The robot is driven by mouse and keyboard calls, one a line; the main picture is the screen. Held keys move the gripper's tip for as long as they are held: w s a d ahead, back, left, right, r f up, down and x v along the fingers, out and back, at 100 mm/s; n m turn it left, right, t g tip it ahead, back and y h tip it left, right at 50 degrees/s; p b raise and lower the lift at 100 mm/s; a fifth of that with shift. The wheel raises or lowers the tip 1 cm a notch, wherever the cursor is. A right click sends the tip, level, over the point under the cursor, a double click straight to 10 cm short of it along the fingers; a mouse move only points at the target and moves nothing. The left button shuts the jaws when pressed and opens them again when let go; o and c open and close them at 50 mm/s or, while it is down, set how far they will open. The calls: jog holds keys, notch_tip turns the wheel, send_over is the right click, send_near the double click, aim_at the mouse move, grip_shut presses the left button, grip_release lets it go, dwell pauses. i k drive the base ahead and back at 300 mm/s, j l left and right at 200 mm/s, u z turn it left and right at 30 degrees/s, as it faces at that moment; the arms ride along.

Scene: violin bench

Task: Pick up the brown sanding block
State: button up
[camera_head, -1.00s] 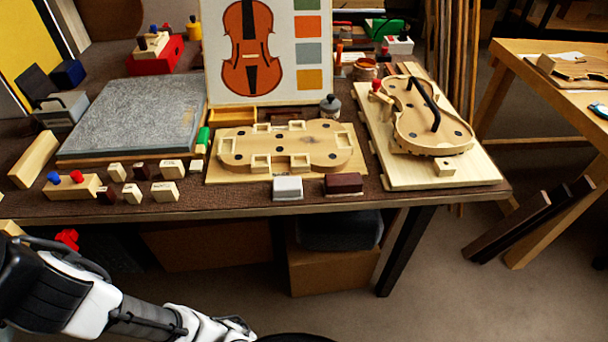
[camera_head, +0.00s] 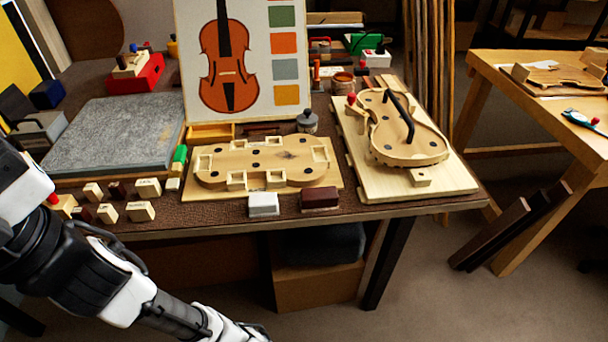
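The brown sanding block (camera_head: 320,199) is a small dark reddish-brown block with a paler base. It lies near the front edge of the bench, in front of the wooden violin mould (camera_head: 262,165). A similar white block (camera_head: 263,204) lies just to its left, with a small gap between them. Nothing covers the brown block. My arm reaches in from the left toward the bottom edge, in front of the bench and well apart from the block. The fingers of my gripper do not show.
A violin body on a pale board (camera_head: 455,185) lies to the right of the brown block. Several small wooden blocks (camera_head: 140,211) stand at the left front beside a grey stone slab (camera_head: 105,138). A poster panel (camera_head: 190,60) stands behind the mould. A second bench (camera_head: 500,75) is at right.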

aim_at(317, 199)
jog(key=k+l+u, duration=0.2)
jog(key=l+u, duration=0.25)
jog(key=k+l+u, duration=0.2)
jog(key=u, duration=0.25)
